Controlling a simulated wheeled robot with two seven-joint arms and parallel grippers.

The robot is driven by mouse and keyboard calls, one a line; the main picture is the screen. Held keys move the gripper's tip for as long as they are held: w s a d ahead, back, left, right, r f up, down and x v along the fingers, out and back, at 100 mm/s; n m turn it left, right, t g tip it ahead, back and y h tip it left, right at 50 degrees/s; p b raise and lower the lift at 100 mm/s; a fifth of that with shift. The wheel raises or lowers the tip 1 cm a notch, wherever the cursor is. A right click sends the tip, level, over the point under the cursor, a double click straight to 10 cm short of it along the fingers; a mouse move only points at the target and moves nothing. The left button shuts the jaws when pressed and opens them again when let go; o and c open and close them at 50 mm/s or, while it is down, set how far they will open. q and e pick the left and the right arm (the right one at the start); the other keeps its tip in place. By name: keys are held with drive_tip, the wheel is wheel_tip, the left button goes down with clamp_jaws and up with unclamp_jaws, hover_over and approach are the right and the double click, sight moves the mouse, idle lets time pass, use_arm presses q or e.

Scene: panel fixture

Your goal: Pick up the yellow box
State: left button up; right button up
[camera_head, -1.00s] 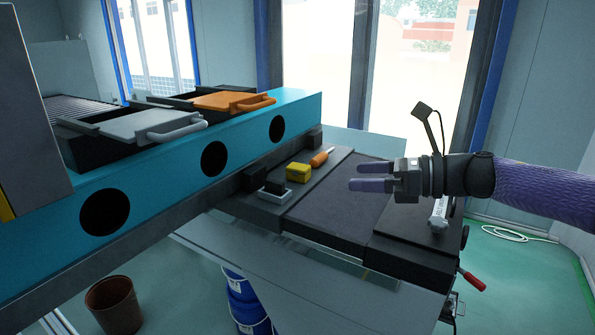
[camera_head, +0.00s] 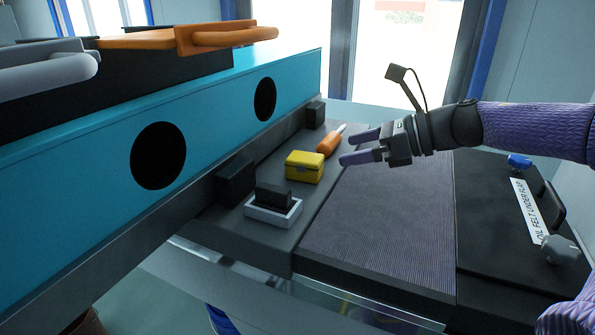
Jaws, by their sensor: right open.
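The yellow box (camera_head: 305,167) is small and sits on the dark grey strip of the bench, between an orange-handled tool (camera_head: 329,142) and a white tray (camera_head: 284,214) holding a black block (camera_head: 274,197). My right gripper (camera_head: 350,148) comes in from the right. Its two purple fingers are apart and empty, pointing left. In the picture they lie right of the yellow box and slightly higher, near the orange-handled tool. The gripper looks to be above the bench and is not touching the box. My left gripper does not show.
A teal panel (camera_head: 205,125) with round black holes runs along the left, with an orange handle (camera_head: 235,38) and a grey handle (camera_head: 50,75) on top. Black blocks (camera_head: 236,181) stand at its foot. The ribbed dark mat (camera_head: 385,230) is clear.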

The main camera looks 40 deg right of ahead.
sight(315, 158)
drive_tip(key=p+x, duration=0.1)
drive_tip(key=x, duration=0.3)
drive_tip(key=shift+r, duration=0.1)
drive_tip(key=shift+x, duration=2.35)
drive_tip(key=shift+w+a, duration=0.3)
drive_tip(key=shift+a, duration=0.1)
clamp_jaws()
